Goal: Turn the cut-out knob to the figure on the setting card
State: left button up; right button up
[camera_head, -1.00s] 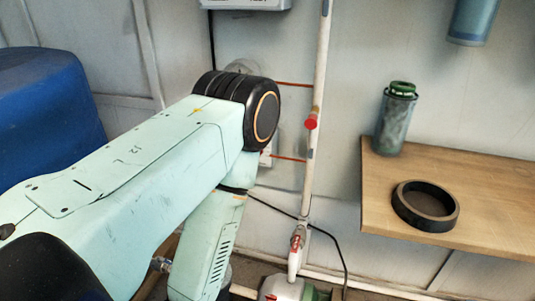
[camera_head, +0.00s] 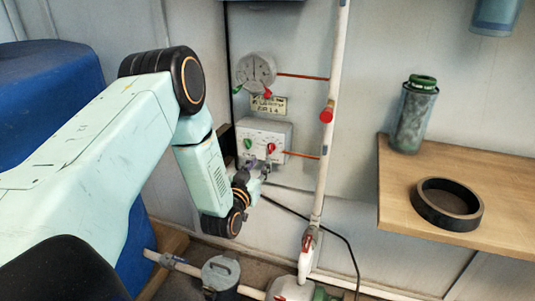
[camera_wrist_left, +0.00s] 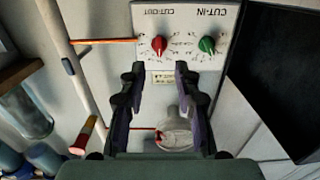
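A grey switch box (camera_head: 280,131) is on the wall, with a green knob (camera_head: 247,143) on the left and a red knob (camera_head: 270,148) on the right. In the left wrist view, which is upside down, the red knob (camera_wrist_left: 159,45) is by the "CUT-OUT" label and the green knob (camera_wrist_left: 207,45) by "CUT-IN". A small yellowish card (camera_head: 268,105) is above the box; its figure is too small to read surely. My left gripper (camera_wrist_left: 160,72) is open and empty, its fingers pointing at the box, apart from the red knob. My right gripper is not in view.
A round gauge (camera_head: 256,71) is above the card. A white vertical pipe (camera_head: 333,75) with a red fitting runs just right of the box. A wooden shelf (camera_head: 500,225) with a black ring (camera_head: 446,204) and a green-capped cylinder (camera_head: 413,115) is at right.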

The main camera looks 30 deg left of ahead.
aim_at(270, 149)
pick_arm(q)
jog(key=b+x, duration=0.2)
jog(key=x, duration=0.4)
jog(key=shift+w, duration=0.15)
jog(key=shift+w+r+b, duration=0.1)
jog(key=shift+w+b, duration=0.2)
jog(key=shift+w, duration=0.05)
jog(key=shift+w+a, duration=0.25)
jog(key=shift+w, duration=0.15)
jog(key=shift+d, duration=0.1)
jog(key=shift+c, duration=0.2)
jog(key=shift+c, duration=0.8)
grip_shut()
